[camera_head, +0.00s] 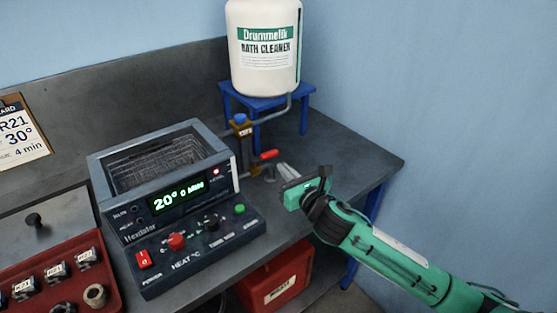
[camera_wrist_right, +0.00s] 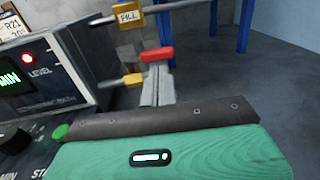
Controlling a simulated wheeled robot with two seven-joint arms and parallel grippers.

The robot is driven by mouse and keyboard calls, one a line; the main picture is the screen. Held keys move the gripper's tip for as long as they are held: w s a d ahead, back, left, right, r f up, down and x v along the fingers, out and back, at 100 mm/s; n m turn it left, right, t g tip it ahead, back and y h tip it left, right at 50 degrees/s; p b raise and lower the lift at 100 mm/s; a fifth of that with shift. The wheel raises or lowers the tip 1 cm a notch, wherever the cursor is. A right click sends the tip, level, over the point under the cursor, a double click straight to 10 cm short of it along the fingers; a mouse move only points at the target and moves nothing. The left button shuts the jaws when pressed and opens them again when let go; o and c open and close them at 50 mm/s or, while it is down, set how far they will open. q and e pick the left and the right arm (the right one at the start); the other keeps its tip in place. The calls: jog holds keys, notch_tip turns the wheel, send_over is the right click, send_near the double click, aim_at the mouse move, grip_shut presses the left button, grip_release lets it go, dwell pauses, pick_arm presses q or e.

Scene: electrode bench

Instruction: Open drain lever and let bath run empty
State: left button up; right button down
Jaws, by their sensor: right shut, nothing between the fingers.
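The bath (camera_head: 160,160) is a grey box with an open top and a wire basket inside. Its display reads 20° and 0 MIN, and a red LEVEL light is lit. The drain lever (camera_head: 269,155) has a red handle at the bath's right side. In the right wrist view the red lever (camera_wrist_right: 157,54) lies just beyond the fingertips. My right gripper (camera_head: 281,170) is shut and empty, pointing at the lever. Its grey fingers (camera_wrist_right: 158,86) also show in the right wrist view. I cannot tell whether they touch the lever. My left gripper is not in view.
A Drummelik bath cleaner jug (camera_head: 264,60) stands on a blue stand (camera_head: 262,101) behind. A FILL tag (camera_head: 241,127) hangs on the upper pipe. A red tray (camera_head: 60,285) is front left, a red container (camera_head: 275,284) under the bench. The bench's right end is clear.

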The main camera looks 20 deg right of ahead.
aim_at(274, 154)
jog(key=x, duration=0.2)
jog(key=shift+w+a, duration=0.15)
jog(key=shift+w, duration=0.1)
jog(key=shift+w+a, duration=0.1)
jog(key=shift+w, duration=0.55)
pick_arm(q)
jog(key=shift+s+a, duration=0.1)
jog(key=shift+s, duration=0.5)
jog(key=shift+p, duration=0.3)
pick_arm(e)
jog(key=shift+w+r+y+p, duration=0.15)
jog(key=shift+w+y+p, duration=0.05)
jog(key=shift+y+p, duration=0.1)
jog(key=shift+w+r+n+g+y+p, duration=0.2)
jog(key=shift+w+n+g+y+p, duration=0.15)
jog(key=shift+n+y+p, duration=0.3)
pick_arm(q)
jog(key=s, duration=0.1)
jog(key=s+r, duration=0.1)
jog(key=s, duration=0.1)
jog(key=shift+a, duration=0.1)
pick_arm(e)
jog(key=shift+w+f+n+y, duration=0.1)
jog(key=shift+n+y, duration=0.15)
jog(key=shift+y, duration=0.2)
